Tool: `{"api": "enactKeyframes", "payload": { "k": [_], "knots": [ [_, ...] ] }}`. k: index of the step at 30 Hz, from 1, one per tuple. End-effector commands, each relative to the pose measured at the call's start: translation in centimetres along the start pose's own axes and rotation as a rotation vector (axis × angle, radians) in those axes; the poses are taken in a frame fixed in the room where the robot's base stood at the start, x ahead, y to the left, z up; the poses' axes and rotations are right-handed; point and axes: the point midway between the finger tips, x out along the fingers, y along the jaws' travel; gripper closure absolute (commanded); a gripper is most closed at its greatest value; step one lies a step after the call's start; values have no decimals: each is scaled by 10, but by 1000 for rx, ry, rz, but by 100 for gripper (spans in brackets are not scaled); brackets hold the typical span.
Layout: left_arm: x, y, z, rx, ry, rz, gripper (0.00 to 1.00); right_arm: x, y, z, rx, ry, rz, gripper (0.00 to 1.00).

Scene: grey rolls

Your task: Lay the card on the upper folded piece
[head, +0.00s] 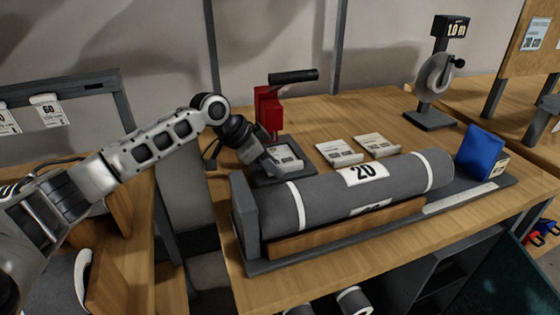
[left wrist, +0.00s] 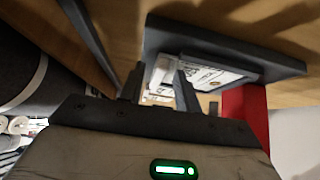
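A white printed card (head: 286,157) lies on the dark base plate of a red hand press on the table. It also shows in the left wrist view (left wrist: 210,76), partly behind a finger. My left gripper (head: 272,163) is low over the plate, right beside the card. In the left wrist view its two fingers (left wrist: 160,88) are apart, with a pale edge of the card between them; I cannot tell whether they touch it. I cannot make out a stack of folded pieces. My right gripper is in neither view.
A grey roll (head: 325,192) marked 20 lies in a tray in front of the press. Two more cards (head: 339,152) (head: 376,146) lie behind it. The red press (head: 268,111) stands close behind my gripper. A blue block (head: 480,152) sits at the tray's right end.

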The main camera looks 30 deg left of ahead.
Motion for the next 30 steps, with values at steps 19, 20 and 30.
{"api": "enactKeyframes", "payload": {
  "k": [19,20,30],
  "knots": [
    [1,0,2,-1,-5,2,100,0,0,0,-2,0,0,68],
    [1,1,2,-1,-5,2,100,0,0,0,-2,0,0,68],
    [-1,0,0,-1,-4,2,100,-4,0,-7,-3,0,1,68]
  ]
}}
